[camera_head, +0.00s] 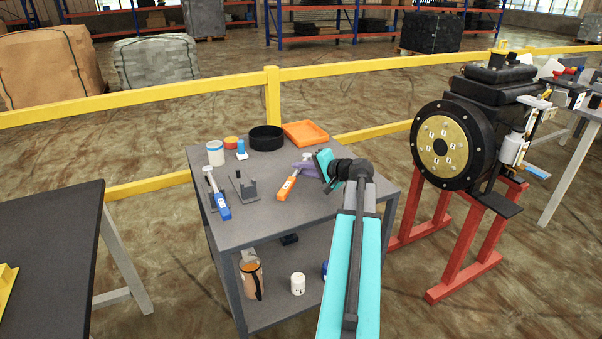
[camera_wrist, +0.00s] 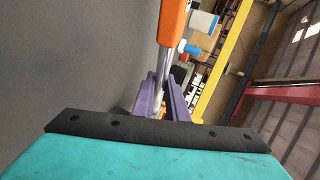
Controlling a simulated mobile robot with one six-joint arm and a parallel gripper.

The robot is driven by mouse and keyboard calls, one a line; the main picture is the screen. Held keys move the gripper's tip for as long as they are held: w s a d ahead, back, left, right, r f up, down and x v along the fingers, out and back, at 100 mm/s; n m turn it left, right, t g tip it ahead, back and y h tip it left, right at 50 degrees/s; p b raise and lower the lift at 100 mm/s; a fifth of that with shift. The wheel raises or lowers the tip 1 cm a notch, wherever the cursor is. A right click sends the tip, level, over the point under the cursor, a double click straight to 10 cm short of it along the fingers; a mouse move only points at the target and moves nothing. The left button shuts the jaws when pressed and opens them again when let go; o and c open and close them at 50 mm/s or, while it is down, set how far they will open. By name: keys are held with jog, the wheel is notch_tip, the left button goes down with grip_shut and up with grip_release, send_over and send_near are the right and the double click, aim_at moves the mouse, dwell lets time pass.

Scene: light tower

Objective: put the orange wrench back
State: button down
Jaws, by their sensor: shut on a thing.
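The orange wrench (camera_head: 287,187) is in my gripper (camera_head: 304,168), over the grey table. Its orange handle points away from the gripper, toward the lower left. In the wrist view its orange handle (camera_wrist: 173,22) and metal shaft (camera_wrist: 165,68) extend up from between the purple fingers (camera_wrist: 162,100), which are shut on the shaft. The shaft's far end is hidden. I cannot tell whether the wrench touches the table. A dark grey holder (camera_head: 244,188) stands empty to the left. Beside it a blue-handled wrench (camera_head: 221,205) rests in another holder.
On the grey table (camera_head: 262,225), a white-blue jar (camera_head: 215,153), small blue bottle (camera_head: 241,149), black bowl (camera_head: 266,138) and orange tray (camera_head: 306,133) stand at the back. The lower shelf holds a jug (camera_head: 251,278) and white jar (camera_head: 298,284). A black machine (camera_head: 444,146) stands right.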

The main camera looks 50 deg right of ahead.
jog(key=shift+f, duration=0.5)
jog(key=shift+f, duration=0.15)
jog(key=c, duration=2)
grip_release()
jog(key=shift+s, duration=0.1)
jog(key=v, duration=1)
jog(key=shift+s+r, duration=0.2)
jog(key=shift+r, duration=0.05)
jog(key=shift+s+r, duration=0.2)
jog(key=shift+s, duration=0.45)
